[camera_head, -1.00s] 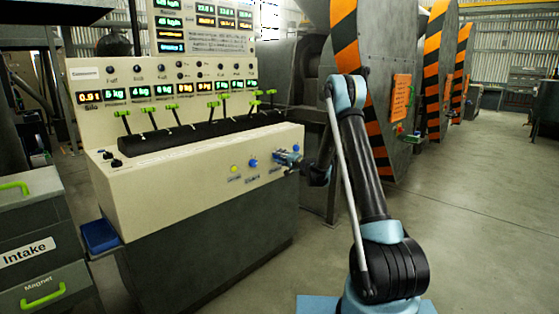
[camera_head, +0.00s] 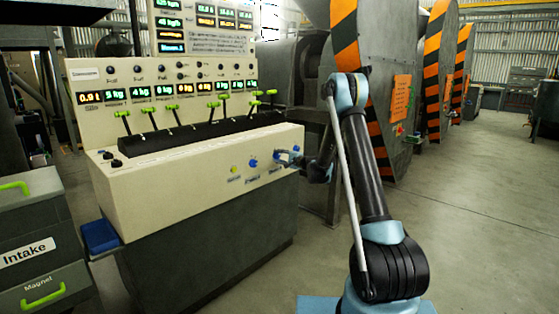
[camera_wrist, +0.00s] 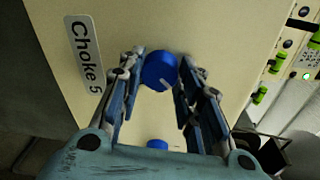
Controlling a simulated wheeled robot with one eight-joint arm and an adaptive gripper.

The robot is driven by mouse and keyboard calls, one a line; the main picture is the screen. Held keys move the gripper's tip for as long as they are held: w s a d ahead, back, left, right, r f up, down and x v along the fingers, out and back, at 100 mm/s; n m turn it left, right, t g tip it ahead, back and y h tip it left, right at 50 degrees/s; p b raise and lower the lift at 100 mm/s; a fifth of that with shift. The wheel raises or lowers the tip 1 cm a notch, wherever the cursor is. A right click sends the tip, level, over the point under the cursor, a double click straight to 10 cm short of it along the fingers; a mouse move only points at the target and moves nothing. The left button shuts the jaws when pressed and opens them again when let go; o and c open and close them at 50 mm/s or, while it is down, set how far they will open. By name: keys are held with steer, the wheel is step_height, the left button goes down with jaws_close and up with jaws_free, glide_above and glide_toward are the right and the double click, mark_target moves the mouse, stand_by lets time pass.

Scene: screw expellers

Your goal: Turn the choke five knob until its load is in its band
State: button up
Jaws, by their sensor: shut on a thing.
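The choke five knob (camera_wrist: 159,72) is a round blue knob with a pale pointer line at its lower right in the wrist view. The Choke 5 label (camera_wrist: 86,53) is on the cream panel beside it. My gripper (camera_wrist: 157,66) has one finger on each side of the knob and is shut on it. In the head view my gripper (camera_head: 289,157) is at the right end of the console's front face, and the knob there is partly hidden by it. The console displays (camera_head: 166,89) are lit, but I cannot tell which shows the choke five load or its band.
A black strip with several green-topped levers (camera_head: 213,106) runs above. A blue bin (camera_head: 100,237) is at the console's left end. Open floor (camera_head: 480,200) lies to the right.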

steer(key=shift+d, duration=0.15)
steer(key=o, duration=1.1)
steer(key=shift+w+f, duration=0.1)
steer(key=shift+f, duration=0.05)
steer(key=shift+c, duration=0.2)
steer(key=v, duration=1.2)
